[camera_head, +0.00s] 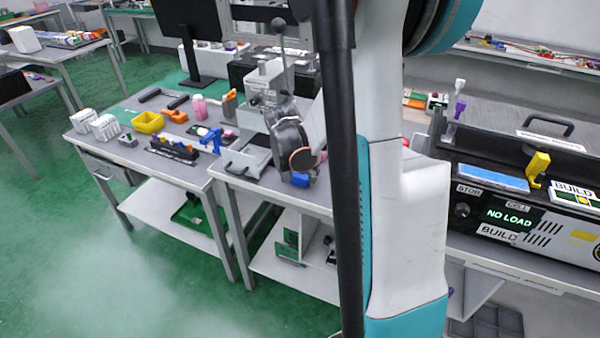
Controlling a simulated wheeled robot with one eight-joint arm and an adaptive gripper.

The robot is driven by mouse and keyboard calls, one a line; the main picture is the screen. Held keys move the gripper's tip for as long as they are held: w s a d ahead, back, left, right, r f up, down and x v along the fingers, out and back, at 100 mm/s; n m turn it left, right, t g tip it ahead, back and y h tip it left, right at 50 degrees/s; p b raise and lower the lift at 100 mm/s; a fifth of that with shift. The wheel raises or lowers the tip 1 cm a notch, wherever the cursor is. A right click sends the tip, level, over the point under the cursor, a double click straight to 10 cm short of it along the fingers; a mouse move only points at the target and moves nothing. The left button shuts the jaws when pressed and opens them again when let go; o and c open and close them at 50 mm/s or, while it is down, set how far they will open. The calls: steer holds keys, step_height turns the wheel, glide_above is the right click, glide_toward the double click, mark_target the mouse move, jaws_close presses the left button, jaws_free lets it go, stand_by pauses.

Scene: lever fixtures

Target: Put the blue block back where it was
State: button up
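A small blue block (300,180) shows near the front edge of the middle table, just below a dark grey rounded part with a reddish-brown disc. That part seems to be my wrist and gripper (298,168), reaching in from behind my white arm link. The fingers are too small and too covered to make out. I cannot tell whether they touch the block, or whether the block rests on the table. A grey lever fixture (266,82) with an upright rod and dark ball knob stands just behind.
A blue clamp-like item (210,138), a grey tray (243,160), a yellow bin (148,122) and a pink bottle (199,107) are on the tables left of my arm. A black "NO LOAD" panel (510,217) stands at right. Green floor at lower left is clear.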

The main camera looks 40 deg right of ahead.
steer(key=shift+r, duration=0.1)
steer(key=p+v, duration=0.4)
steer(key=v, duration=0.8)
steer(key=shift+p, duration=0.35)
steer(key=shift+r, duration=0.1)
steer(key=w+a+r+n+t+y+p, duration=0.15)
steer(key=a+r+n, duration=0.3)
steer(key=a, duration=0.45)
steer(key=w+a+r+n+t+y+p, duration=0.1)
steer(key=w+a+r+n+t, duration=0.15)
steer(key=a+r, duration=0.45)
steer(key=s+a+f+n+b, duration=0.1)
steer(key=s+a+n, duration=0.2)
steer(key=s, duration=0.4)
steer(key=s+a+f+n+t+y+b, duration=0.1)
steer(key=s+a+n, duration=0.2)
steer(key=s+a, duration=0.3)
steer(key=s, duration=0.2)
steer(key=shift+s+a+f, duration=0.2)
steer(key=shift+s+f, duration=0.1)
steer(key=shift+y, duration=0.25)
